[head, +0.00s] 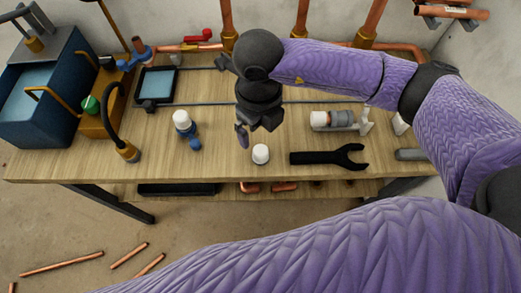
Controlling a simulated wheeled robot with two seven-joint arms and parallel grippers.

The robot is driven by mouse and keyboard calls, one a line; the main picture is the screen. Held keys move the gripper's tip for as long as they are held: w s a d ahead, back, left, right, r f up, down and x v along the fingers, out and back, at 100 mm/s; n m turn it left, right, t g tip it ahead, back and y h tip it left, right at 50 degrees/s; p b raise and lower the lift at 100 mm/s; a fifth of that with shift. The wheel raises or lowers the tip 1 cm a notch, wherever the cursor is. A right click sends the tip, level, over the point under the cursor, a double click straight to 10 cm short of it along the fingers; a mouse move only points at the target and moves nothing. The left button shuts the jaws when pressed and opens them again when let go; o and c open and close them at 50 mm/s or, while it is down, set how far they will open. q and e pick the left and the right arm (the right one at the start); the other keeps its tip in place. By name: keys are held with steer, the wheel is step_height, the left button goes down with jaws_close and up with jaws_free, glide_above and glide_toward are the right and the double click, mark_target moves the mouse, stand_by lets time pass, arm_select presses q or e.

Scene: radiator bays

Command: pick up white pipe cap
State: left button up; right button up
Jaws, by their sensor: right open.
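A small white pipe cap (260,154) stands on the wooden workbench (60,166) near its front edge, left of a black wrench. My right gripper (255,131) hangs above and just behind the cap, fingers pointing down. It is open, and nothing shows between its fingers. In the picture it is slightly apart from the cap. My left gripper is out of view.
A black open-ended wrench (328,157) lies right of the cap. A white-topped blue fitting (185,128) stands to the left. Copper pipes (62,263) lie on the floor.

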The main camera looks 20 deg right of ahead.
mark_target(261, 150)
steer(key=f+b, duration=0.1)
steer(key=f, duration=0.3)
steer(key=f+b, duration=0.1)
steer(key=f, duration=0.3)
steer(key=shift+s+d+f, duration=0.1)
steer(key=shift+s+f, duration=0.1)
steer(key=shift+f, duration=0.2)
steer(key=shift+f+b, duration=0.35)
steer(key=shift+f, duration=0.05)
steer(key=shift+c, duration=0.6)
steer(key=c, duration=1)
